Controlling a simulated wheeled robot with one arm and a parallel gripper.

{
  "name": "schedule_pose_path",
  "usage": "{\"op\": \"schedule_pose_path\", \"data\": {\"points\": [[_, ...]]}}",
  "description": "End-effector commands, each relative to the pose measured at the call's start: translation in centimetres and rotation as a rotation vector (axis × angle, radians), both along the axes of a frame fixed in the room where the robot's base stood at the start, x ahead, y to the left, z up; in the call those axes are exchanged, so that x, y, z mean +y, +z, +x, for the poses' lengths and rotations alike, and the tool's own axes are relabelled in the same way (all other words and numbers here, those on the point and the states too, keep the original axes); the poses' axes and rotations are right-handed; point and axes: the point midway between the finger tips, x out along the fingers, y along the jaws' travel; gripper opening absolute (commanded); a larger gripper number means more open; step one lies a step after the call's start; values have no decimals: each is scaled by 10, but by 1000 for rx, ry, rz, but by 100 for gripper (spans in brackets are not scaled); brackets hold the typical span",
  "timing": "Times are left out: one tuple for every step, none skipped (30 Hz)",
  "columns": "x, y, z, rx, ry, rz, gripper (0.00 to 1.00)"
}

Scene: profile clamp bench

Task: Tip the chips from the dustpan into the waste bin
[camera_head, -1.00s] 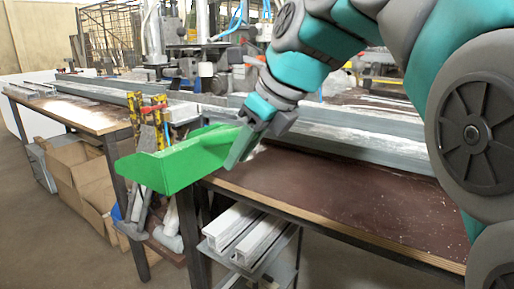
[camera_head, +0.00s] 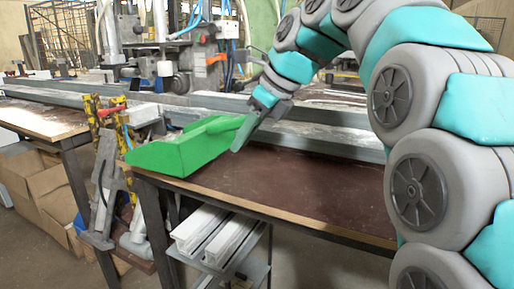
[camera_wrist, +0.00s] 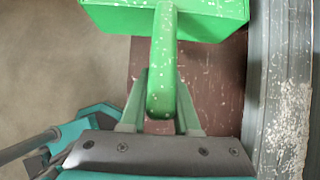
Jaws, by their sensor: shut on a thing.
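The green dustpan (camera_head: 185,150) is at the near left corner of the brown bench top, with its wide end toward the left. My gripper (camera_head: 243,138) is shut on its handle, which runs between the two fingers in the wrist view (camera_wrist: 162,85). The pan itself shows at the top of the wrist view (camera_wrist: 120,18), cut off by the frame edge. Pale specks dot the handle and pan there. Its inside is mostly hidden behind its green walls, so I cannot tell how many chips it holds. I cannot make out a waste bin.
The brown bench (camera_head: 310,190) carries long grey metal profiles (camera_head: 330,140) along its back. Yellow-and-red clamps (camera_head: 98,120) hang at the gap between the benches. Cardboard boxes (camera_head: 40,185) stand on the floor at left. White profiles (camera_head: 215,235) lie on a shelf below.

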Motion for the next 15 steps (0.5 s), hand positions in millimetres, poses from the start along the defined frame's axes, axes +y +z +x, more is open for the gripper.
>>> {"op": "schedule_pose_path", "data": {"points": [[-5, -1, 10, 2, -1, 3, 0], [-8, -2, 15, 3, -1, 3, 0], [-11, -3, 21, 3, -1, 3, 0], [-14, -3, 25, 2, -1, 3, 0], [-16, -2, 28, -1, 0, 3, 0], [-18, -2, 32, -3, 0, 3, 0], [-20, -2, 35, -2, 0, 2, 0], [-21, -3, 37, -2, 0, 2, 0], [-23, -4, 39, -2, 0, 1, 0], [-24, -4, 40, -1, 0, 2, 0], [-24, -4, 41, -1, 0, 2, 0], [-25, -4, 42, 0, 1, 1, 0], [-25, -5, 42, 0, 1, 1, 0], [-25, -5, 42, 0, 1, 1, 0], [-25, -4, 42, 0, 1, 1, 0]]}}
